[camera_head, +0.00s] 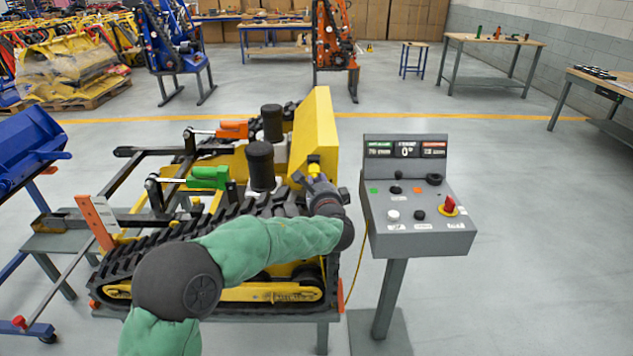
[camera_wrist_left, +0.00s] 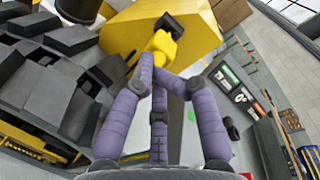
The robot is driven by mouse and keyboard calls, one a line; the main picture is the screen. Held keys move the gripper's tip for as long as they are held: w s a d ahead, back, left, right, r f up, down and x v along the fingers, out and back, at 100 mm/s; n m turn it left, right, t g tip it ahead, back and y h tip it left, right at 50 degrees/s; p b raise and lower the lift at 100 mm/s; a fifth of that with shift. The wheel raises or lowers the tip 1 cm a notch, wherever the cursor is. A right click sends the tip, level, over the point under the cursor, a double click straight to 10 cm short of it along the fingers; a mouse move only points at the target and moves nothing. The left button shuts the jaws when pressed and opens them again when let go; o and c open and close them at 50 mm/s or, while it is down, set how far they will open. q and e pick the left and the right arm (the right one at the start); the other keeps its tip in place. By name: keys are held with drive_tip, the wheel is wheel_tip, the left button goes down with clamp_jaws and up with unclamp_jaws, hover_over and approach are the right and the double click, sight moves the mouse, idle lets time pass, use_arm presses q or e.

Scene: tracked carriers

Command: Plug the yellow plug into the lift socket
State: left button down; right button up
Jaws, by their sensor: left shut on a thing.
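My left gripper (camera_head: 314,172) reaches to the carrier's right end, beside the yellow housing (camera_head: 316,128). It is shut on the yellow plug (camera_head: 313,160). In the left wrist view the gripper (camera_wrist_left: 160,62) has its purple-grey fingers closing on the yellow plug (camera_wrist_left: 163,45). A dark block (camera_wrist_left: 171,23) sits just beyond the plug, against the yellow housing. I cannot tell whether this block is the lift socket, or whether the plug touches it or is seated in it. My right gripper is not in view.
A grey control console (camera_head: 418,215) with buttons, a red knob (camera_head: 450,204) and small displays stands close on the right. A thin yellow cable (camera_head: 355,265) hangs between it and the tracked carrier (camera_head: 130,265). Open floor lies beyond the console.

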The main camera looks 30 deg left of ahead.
sight(314, 172)
use_arm(q)
drive_tip(key=shift+x, duration=1.3)
idle(1.2)
drive_tip(key=c, duration=1)
unclamp_jaws()
drive_tip(key=shift+w+d+r, duration=0.15)
drive_tip(key=shift+r, duration=0.05)
